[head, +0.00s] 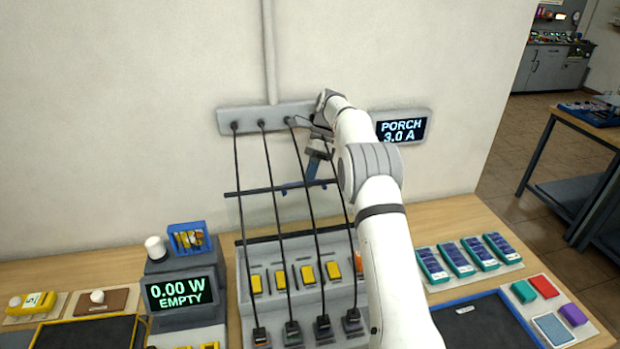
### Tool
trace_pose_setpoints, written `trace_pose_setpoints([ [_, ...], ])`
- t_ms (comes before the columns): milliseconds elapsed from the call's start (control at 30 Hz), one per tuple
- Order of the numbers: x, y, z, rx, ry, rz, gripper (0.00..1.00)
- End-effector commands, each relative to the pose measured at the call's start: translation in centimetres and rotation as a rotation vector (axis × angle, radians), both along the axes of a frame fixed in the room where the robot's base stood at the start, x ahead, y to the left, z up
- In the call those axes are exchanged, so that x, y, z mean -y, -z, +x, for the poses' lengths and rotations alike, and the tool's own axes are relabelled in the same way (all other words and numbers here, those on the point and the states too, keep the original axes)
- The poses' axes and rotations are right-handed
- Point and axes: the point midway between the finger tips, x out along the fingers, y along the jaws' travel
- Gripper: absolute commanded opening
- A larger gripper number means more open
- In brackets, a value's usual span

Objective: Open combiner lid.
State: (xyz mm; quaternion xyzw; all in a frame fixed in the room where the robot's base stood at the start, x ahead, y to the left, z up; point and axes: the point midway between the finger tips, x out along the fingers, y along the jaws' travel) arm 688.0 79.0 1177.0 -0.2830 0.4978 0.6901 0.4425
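The combiner (245,290) is a grey sloped box on the bench with a row of yellow switches and black cables plugged in along its front. A dark bar (255,191) stands above and behind it, apparently the edge of a see-through lid that stands raised; the clear panel itself is hard to make out. A second dark bar (262,239) runs along the box's back edge. My gripper (314,178) is at the upper bar, right of its middle, with blue finger parts pointing down. My arm hides the box's right side. I cannot tell whether the fingers hold the bar.
Black cables hang from a grey wall strip (225,122) to the combiner, close around my gripper. A meter (180,293) reading 0.00 W EMPTY stands left. A PORCH 3.0 A display (402,130) is on the wall. Blue modules (465,258) and a dark tray (480,325) lie right.

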Motion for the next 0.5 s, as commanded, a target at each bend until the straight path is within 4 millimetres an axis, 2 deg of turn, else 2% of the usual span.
trace_pose_setpoints([
  [33, 0.05, 1.06, -0.08, -0.014, -0.001, -0.005, 0.0],
  [333, 0.16, 1.12, -0.07, -0.013, 0.0, -0.005, 0.0],
  [367, 0.17, 1.12, -0.06, -0.013, 0.0, -0.005, 0.15],
  [500, 0.19, 0.88, -0.03, -0.01, 0.001, -0.004, 0.26],
])
